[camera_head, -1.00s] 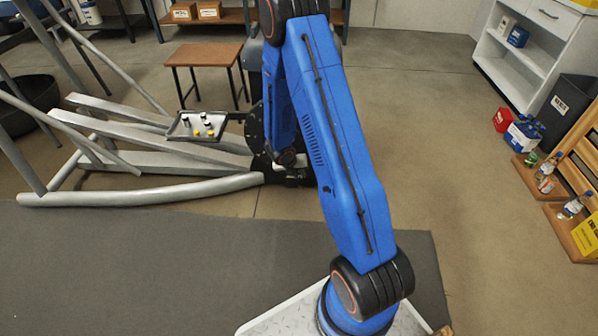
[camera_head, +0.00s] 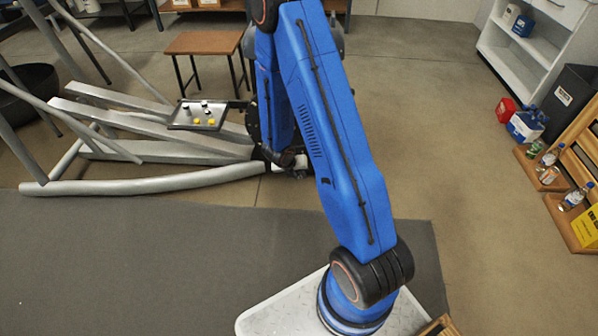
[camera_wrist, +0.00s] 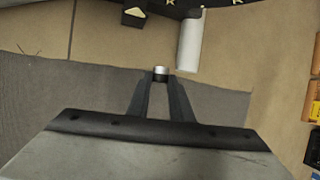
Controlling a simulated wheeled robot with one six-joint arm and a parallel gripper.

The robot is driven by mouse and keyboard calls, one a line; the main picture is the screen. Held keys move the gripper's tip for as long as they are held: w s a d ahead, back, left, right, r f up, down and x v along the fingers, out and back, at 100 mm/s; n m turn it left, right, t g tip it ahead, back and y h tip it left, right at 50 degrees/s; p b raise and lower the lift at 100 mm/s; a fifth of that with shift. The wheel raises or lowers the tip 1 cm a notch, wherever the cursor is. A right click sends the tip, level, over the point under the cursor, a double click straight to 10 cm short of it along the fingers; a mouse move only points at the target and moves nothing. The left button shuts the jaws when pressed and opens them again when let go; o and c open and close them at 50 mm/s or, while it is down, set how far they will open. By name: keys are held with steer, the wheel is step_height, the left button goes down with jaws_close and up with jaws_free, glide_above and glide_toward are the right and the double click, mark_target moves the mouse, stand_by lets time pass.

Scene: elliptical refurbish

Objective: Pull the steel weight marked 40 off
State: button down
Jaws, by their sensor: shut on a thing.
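My gripper (camera_wrist: 160,84) shows in the wrist view, with its two dark fingers closed on a small bright steel cylinder (camera_wrist: 161,70). No marking can be read on it, so I cannot tell if it is the weight marked 40. The cylinder appears apart from the dark disc edge with pale stars (camera_wrist: 200,5) at the top of the view. In the head view my blue arm hides the gripper and much of the dark wheel (camera_head: 253,125) of the elliptical machine.
A tray (camera_head: 178,125) with small black, white and yellow pieces sits left of the wheel. The machine's grey rails (camera_head: 150,185) spread left. Bottles on wooden racks (camera_head: 552,205) stand right. The floor (camera_head: 440,130) between is open.

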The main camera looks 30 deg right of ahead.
steer(key=shift+s+a, duration=0.6)
steer(key=shift+s, duration=0.3)
steer(key=shift+s+a, duration=0.6)
steer(key=shift+s, duration=0.3)
